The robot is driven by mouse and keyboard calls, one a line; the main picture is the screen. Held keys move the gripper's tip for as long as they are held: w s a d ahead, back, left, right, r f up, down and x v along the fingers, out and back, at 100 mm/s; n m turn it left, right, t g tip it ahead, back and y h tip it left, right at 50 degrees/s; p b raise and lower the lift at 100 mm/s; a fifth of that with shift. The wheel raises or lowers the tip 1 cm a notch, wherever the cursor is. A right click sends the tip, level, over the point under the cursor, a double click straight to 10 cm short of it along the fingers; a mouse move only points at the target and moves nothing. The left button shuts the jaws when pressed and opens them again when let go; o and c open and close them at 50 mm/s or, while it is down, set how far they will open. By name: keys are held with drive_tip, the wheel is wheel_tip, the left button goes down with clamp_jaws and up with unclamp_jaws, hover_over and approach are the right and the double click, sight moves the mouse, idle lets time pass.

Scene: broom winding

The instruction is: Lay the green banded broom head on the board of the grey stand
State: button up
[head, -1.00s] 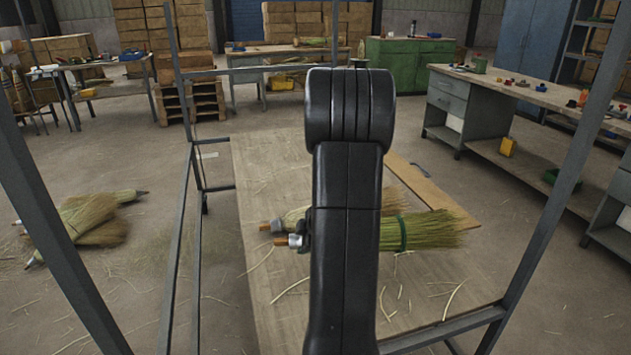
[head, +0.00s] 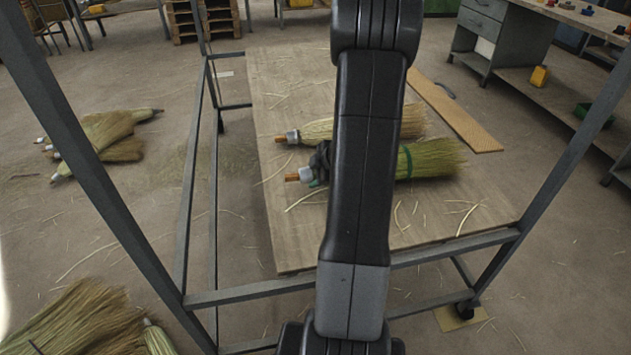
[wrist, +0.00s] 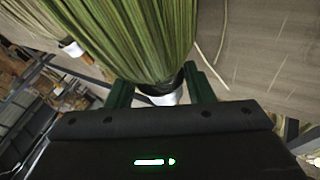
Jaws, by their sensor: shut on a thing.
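The green banded broom head (head: 430,160) has pale green bristles pointing right, a green band and a bare orange stub at the left. My gripper (head: 319,165) is shut on its collar end, partly hidden behind my arm. In the wrist view, the bristles (wrist: 140,40) spread from the white collar between my green fingers (wrist: 160,97). The board (head: 290,85) of the grey stand (head: 260,295) lies beneath it. The broom head looks low over the board; I cannot tell whether it touches.
A plain broom head (head: 315,130) lies on the board just beyond the held one. Grey posts (head: 80,140) rise at both sides. Broom heads (head: 105,130) lie on the floor at left, with bristles (head: 70,320) nearer.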

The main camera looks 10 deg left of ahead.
wheel_tip(320, 180, down, 2)
drive_tip(key=shift+f+b, duration=0.1)
drive_tip(key=shift+b, duration=0.35)
drive_tip(key=o, duration=1.2)
drive_tip(key=shift+r, duration=0.2)
drive_tip(key=shift+p+v, duration=3.35)
drive_tip(key=shift+v, duration=2.65)
drive_tip(key=shift+f, duration=0.1)
